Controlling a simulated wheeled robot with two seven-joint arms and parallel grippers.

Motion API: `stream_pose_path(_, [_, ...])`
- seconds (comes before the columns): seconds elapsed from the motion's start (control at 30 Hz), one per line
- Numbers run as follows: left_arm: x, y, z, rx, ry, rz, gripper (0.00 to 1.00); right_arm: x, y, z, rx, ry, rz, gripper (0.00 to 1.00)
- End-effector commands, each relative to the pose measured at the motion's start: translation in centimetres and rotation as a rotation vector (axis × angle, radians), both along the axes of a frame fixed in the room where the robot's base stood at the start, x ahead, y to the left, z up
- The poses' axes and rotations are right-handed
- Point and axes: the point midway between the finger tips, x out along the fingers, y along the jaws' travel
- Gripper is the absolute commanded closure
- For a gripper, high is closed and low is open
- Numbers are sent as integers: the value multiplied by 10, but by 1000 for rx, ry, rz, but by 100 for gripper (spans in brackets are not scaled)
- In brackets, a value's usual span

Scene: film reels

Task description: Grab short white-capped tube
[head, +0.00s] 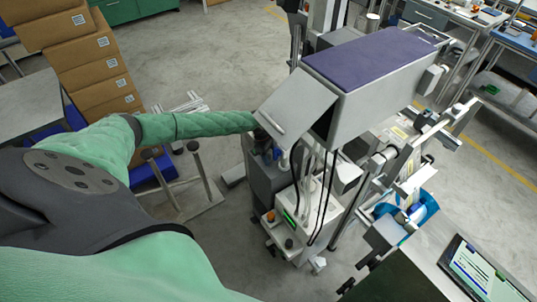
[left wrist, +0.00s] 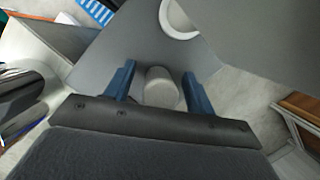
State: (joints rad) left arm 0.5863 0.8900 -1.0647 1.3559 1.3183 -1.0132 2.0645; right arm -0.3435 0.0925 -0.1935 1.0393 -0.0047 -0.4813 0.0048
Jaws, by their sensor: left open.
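In the left wrist view, a short pale tube or cap (left wrist: 161,88) stands between the two blue fingers of my left gripper (left wrist: 159,84). A gap shows on each side of it, so the gripper is open around it and not closed on it. Its lower part is hidden behind the gripper's dark body. In the head view, my left gripper (head: 278,157) is at the front of the grey machine (head: 370,85), under its tilted flap; the tube cannot be made out there. My right gripper is not in view.
A tilted grey flap (head: 295,105) hangs close above my left wrist. A white ring (left wrist: 178,20) lies in a grey surface beyond the fingers. Cardboard boxes (head: 90,60) are stacked at the left. A tablet screen (head: 480,272) is at lower right.

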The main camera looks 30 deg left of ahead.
Motion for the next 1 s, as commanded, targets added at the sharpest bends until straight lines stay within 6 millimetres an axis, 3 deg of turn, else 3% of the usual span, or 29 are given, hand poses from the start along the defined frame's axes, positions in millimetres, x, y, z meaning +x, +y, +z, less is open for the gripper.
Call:
stream_pose_path(0.2, [0,0,0,0,0,0,47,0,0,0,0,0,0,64])
stream_pose_path(0.4, [0,0,0,0,0,0,86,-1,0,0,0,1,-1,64])
stream_pose_path(0.47, [0,0,0,0,0,0,94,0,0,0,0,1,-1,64])
stream_pose_path(0.77, [0,0,3,-1,-1,0,94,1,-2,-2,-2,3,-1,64])
stream_pose_path(0.83, [0,-1,8,-2,-2,-1,94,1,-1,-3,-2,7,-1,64])
stream_pose_path(1.0, [0,0,34,-2,-2,-2,94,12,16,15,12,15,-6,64])
